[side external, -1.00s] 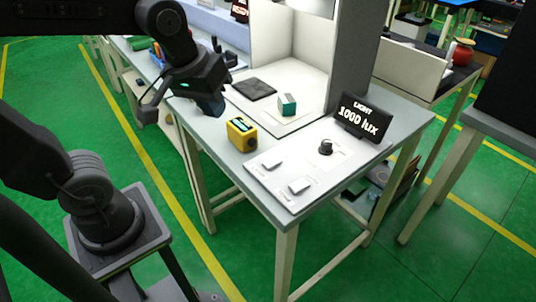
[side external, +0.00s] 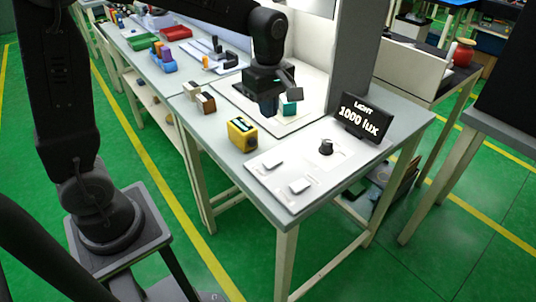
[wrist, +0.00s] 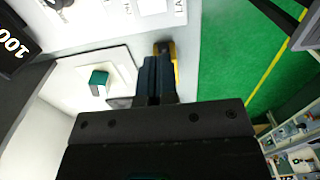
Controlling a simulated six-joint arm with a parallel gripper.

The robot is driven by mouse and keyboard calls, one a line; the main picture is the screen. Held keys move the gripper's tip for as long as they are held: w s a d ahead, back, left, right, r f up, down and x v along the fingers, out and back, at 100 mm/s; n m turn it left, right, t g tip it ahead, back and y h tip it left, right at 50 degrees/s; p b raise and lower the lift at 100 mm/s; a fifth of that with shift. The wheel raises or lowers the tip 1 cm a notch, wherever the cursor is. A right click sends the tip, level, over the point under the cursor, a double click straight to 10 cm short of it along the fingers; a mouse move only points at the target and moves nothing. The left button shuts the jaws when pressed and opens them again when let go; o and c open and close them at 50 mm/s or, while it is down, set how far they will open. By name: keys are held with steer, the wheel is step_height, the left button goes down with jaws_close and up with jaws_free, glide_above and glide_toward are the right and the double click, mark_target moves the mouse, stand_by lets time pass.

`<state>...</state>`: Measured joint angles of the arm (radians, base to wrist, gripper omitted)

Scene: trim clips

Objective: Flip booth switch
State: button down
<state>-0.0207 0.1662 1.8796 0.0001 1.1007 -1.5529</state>
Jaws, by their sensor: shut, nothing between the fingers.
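A white control panel (side external: 283,195) lies at the table's front corner. It carries two pale rocker switches, a left one (side external: 272,160) and a front one (side external: 299,186), and a black knob (side external: 326,147). In the wrist view, part of the panel (wrist: 110,15) shows at the top, with one switch (wrist: 152,6) cut by the edge. A black display (side external: 362,121) behind the panel reads "LIGHT 1000 lux". My gripper (side external: 268,107) is shut and empty, above the booth floor's front edge, behind the panel and apart from it. Its fingers (wrist: 155,80) show pressed together in the wrist view.
A teal-topped block (side external: 290,105) sits on the booth floor beside my gripper. Small blocks (side external: 206,103) stand to the left. The grey booth post (side external: 352,60) rises behind the display.

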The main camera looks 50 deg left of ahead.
mark_target(272, 160)
steer(key=shift+f, duration=0.1)
step_height(272, 160, down, 14)
steer(key=shift+r, duration=0.1)
stand_by(0.4)
steer(key=shift+s+f, duration=0.1)
steer(key=shift+f, duration=0.15)
stand_by(0.5)
steer(key=shift+w+r, duration=0.3)
steer(key=shift+w, duration=0.5)
steer(key=shift+r, duration=0.1)
step_height(272, 160, up, 14)
stand_by(0.4)
